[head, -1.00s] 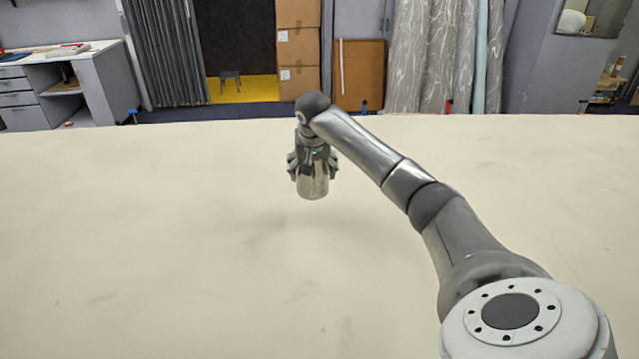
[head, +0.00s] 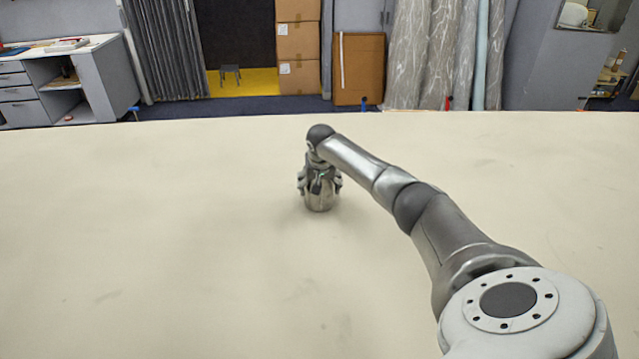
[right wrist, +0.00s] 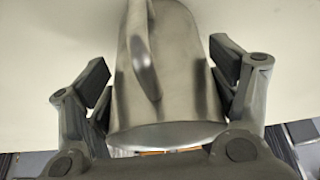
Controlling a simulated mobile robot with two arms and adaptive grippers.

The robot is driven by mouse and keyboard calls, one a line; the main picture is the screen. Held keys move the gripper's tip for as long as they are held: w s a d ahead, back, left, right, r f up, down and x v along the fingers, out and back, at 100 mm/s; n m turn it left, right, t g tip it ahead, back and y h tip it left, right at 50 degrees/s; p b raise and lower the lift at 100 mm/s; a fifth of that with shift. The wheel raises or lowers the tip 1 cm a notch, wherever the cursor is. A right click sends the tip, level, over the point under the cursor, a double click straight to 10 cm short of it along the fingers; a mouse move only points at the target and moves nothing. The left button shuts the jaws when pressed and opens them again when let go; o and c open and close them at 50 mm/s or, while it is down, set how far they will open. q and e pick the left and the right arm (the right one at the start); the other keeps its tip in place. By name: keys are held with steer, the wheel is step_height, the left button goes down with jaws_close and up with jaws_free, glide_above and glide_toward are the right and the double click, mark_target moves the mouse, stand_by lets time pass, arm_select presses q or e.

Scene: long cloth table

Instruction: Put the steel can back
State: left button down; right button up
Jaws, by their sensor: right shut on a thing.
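The steel can (head: 320,199) is a shiny grey metal cylinder near the middle of the table in the head view. It looks upright, and its base is at or very close to the cloth; I cannot tell if it touches. My right gripper (head: 320,188) comes down over it from above and is shut on it. In the right wrist view, the can (right wrist: 170,85) fills the space between the two fingers of my right gripper (right wrist: 165,90), with a curved handle-like strip along its side. My left gripper is not in view.
The long cream cloth table (head: 150,230) is bare around the can, with free room on all sides. Beyond its far edge are cardboard boxes (head: 298,45), a brown board (head: 358,68) and a white workbench (head: 70,75), all off the table.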

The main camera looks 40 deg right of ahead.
steer(key=shift+r, duration=0.1)
steer(key=o, duration=1.5)
